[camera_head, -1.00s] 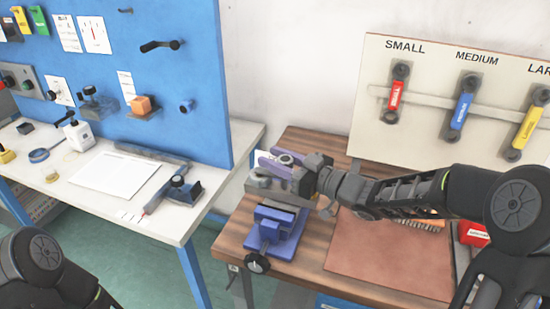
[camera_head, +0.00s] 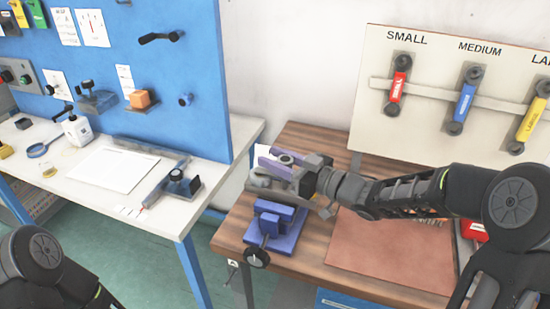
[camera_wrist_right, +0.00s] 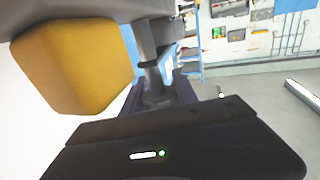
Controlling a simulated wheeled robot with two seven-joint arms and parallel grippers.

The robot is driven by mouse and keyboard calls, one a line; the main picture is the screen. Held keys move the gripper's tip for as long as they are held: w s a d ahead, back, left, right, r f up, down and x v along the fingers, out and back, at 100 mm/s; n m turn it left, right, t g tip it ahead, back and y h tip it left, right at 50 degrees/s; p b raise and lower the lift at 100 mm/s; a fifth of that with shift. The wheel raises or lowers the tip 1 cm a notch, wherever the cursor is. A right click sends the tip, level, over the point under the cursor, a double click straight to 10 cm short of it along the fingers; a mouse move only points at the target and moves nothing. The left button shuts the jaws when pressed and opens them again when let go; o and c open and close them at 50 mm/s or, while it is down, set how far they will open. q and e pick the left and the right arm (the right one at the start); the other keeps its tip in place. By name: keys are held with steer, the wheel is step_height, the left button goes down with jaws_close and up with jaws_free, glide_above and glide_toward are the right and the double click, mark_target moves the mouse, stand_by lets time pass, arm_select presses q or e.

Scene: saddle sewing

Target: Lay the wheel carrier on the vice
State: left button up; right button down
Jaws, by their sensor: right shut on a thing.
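The blue-purple vice (camera_head: 280,222) stands near the left edge of the wooden bench, with its round dark handle end at the front. My right gripper (camera_head: 304,181) comes in from the right and is shut on a grey part, which I take to be the wheel carrier (camera_head: 268,172). The carrier is over the vice; whether it touches the jaws cannot be told. Purple pieces show behind the carrier, and I cannot tell whether they belong to it or the vice. In the right wrist view, a blurred yellow block (camera_wrist_right: 75,65) is close at left. My left gripper is out of view.
A brown mat (camera_head: 390,250) lies on the bench right of the vice. A board (camera_head: 425,120) with small, medium and large tools stands behind. A white table (camera_head: 125,190) with a blue tool panel is at left, across a floor gap.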

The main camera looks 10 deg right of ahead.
steer(key=shift+f+b, duration=0.45)
steer(key=shift+f, duration=0.1)
steer(key=c, duration=1.1)
jaws_free()
steer(key=shift+r, duration=0.1)
steer(key=shift+c, duration=0.2)
steer(key=shift+o, duration=1.3)
steer(key=shift+f, duration=0.2)
steer(key=shift+s+d, duration=0.2)
steer(key=b+v, duration=0.1)
steer(key=v, duration=0.6)
steer(key=shift+s+r, duration=0.1)
steer(key=shift+s, duration=0.05)
